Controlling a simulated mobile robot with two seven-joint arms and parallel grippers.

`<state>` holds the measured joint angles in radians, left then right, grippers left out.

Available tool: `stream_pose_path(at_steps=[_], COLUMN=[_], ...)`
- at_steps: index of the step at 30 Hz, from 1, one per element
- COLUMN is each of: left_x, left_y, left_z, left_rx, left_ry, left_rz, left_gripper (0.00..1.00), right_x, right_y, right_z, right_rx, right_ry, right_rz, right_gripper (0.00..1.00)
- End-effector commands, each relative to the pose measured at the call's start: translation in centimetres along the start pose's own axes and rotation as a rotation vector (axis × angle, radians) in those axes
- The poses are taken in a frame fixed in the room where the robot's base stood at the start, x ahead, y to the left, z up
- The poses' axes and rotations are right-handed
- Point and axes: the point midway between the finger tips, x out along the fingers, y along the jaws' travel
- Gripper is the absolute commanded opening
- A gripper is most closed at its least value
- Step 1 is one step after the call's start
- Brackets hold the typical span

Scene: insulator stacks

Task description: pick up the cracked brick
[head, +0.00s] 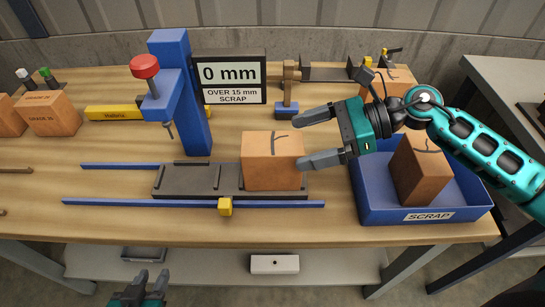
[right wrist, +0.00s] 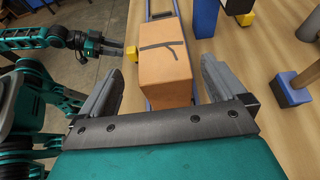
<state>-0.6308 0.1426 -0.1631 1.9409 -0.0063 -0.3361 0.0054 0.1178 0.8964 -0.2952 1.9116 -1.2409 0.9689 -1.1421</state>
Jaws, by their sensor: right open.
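An orange-brown brick (head: 270,178) with a dark crack line on its top stands on the right end of a dark grey bed (head: 185,180). It also shows in the right wrist view (right wrist: 165,80), with one finger on each side. My right gripper (head: 302,142) is open at the brick's right side in the head view. Whether a finger touches it I cannot tell. A second brick with a dark mark leans in the blue scrap bin (head: 372,212); another marked brick (head: 400,77) is partly hidden behind my right arm. My left gripper (head: 151,275) is open and empty below the table's front edge.
A blue post with a red knob (head: 144,66) stands left of the brick. Behind is a display (head: 229,76) reading "0 mm". Blue rails (head: 120,203) run along the bed, with a yellow slider (head: 225,206) in front. More bricks (head: 50,114) lie at left.

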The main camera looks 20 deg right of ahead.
Motion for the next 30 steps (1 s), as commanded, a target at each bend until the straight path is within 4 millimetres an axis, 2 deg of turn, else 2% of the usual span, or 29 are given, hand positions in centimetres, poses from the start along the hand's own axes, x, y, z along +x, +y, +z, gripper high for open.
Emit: stream_pose_path(at_steps=[5, 13, 22, 23, 30], left_x=[-0.2, -0.7, -0.5, -0.5, -0.5], left_y=[0.0, -0.1, -0.2, -0.2, -0.2], left_z=[-0.3, -1.1, -1.6, -1.6, -1.6], left_rx=[0.000, 0.001, 0.003, 0.003, 0.003], left_ry=[-0.001, 0.001, 0.011, 0.011, 0.011], left_rz=[-0.001, -0.001, -0.003, -0.003, -0.002], left_gripper=[0.36, 0.36, 0.36, 0.36, 0.36], right_x=[1.2, 5.0, 5.6, 5.6, 5.6], right_y=[-0.1, -0.4, -0.4, -0.4, -0.4], right_z=[0.2, 0.3, 0.1, 0.1, 0.1], right_rx=[0.001, 0.000, 0.000, 0.000, 0.000], right_ry=[-0.003, -0.002, 0.001, 0.001, 0.001], right_rz=[0.000, 0.000, 0.000, 0.000, 0.000], right_gripper=[0.98, 0.98, 0.98, 0.97, 0.74])
